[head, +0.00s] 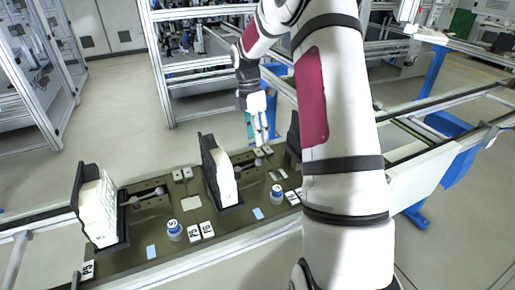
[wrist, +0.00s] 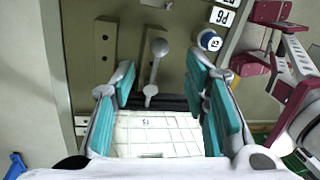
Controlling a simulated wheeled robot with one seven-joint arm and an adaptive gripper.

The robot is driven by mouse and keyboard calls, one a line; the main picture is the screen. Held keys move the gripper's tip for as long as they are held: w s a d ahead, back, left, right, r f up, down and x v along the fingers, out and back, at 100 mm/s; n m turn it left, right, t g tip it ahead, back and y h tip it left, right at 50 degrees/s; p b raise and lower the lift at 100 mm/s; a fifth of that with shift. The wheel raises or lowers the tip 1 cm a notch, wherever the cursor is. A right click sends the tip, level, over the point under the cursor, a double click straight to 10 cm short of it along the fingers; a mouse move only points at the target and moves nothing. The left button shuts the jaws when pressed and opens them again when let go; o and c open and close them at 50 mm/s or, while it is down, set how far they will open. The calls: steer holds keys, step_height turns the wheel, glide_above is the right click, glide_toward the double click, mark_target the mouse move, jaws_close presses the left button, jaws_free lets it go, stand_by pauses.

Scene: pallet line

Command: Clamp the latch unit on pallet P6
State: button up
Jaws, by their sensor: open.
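My gripper (head: 258,128) hangs above the middle pallet in the head view, open and empty. In the wrist view its teal fingers (wrist: 162,82) are spread apart. Between and beyond them is a white gridded block (wrist: 155,135) with a dark edge. Past that edge is the latch unit, a grey lever with a ball knob (wrist: 158,48), on the olive pallet plate (wrist: 125,50); it also shows in the head view (head: 258,158). The label P6 (wrist: 222,16) lies near a blue-and-white round item (wrist: 209,41). I see no contact between fingers and lever.
In the head view, white blocks in black frames stand upright on the left pallet (head: 100,210) and middle pallet (head: 222,172). Another dark upright frame (head: 293,134) is partly hidden by my arm. Metal rails (head: 245,232) border the line. A shelf rack (head: 190,75) stands behind.

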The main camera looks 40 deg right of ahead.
steer(key=shift+w+r, duration=0.2)
steer(key=shift+r, duration=0.65)
steer(key=shift+w+r, duration=0.15)
steer(key=shift+r, duration=0.7)
